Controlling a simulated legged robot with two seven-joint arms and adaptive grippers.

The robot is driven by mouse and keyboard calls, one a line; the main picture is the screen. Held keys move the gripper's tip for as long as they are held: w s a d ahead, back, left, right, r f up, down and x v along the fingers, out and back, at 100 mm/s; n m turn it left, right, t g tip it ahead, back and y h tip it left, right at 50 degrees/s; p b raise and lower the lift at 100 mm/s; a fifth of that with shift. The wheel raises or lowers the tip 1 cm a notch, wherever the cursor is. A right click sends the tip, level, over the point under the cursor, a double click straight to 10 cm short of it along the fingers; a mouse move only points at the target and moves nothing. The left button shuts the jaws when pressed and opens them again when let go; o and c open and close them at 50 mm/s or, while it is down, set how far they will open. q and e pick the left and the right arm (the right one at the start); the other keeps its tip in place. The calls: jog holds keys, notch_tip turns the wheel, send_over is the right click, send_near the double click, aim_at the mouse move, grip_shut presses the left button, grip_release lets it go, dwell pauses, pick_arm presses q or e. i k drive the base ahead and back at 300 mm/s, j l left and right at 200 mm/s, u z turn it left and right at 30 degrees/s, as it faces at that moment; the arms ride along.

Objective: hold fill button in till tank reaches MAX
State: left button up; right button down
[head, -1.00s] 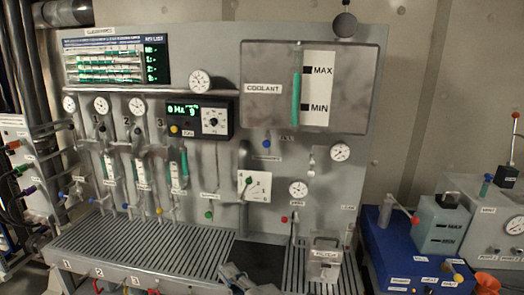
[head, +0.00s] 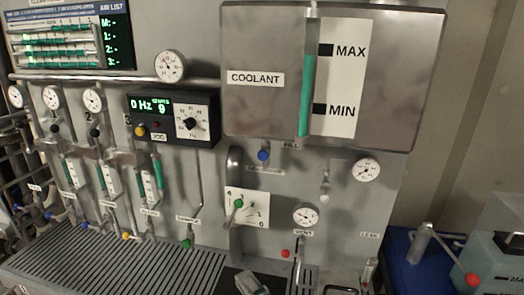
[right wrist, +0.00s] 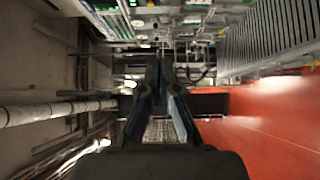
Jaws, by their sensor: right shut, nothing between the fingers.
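The coolant tank (head: 265,40) is a grey metal panel at the top of the rig in the head view. Its sight tube (head: 307,95) shows green liquid from the bottom to around the MAX mark (head: 326,50), above MIN; the exact level is hard to read.
A dial plate with a green-tipped lever (head: 238,204), a red button (head: 285,253) and several gauges are on the panel. A slatted tray (head: 110,262) runs along the front. A blue unit (head: 405,262) with a red-ended lever stands at the right.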

aim_at(263, 155)
jog(key=i+l, duration=0.15)
jog(key=i, duration=0.3)
jog(key=i+l, duration=0.15)
jog(key=i, duration=0.3)
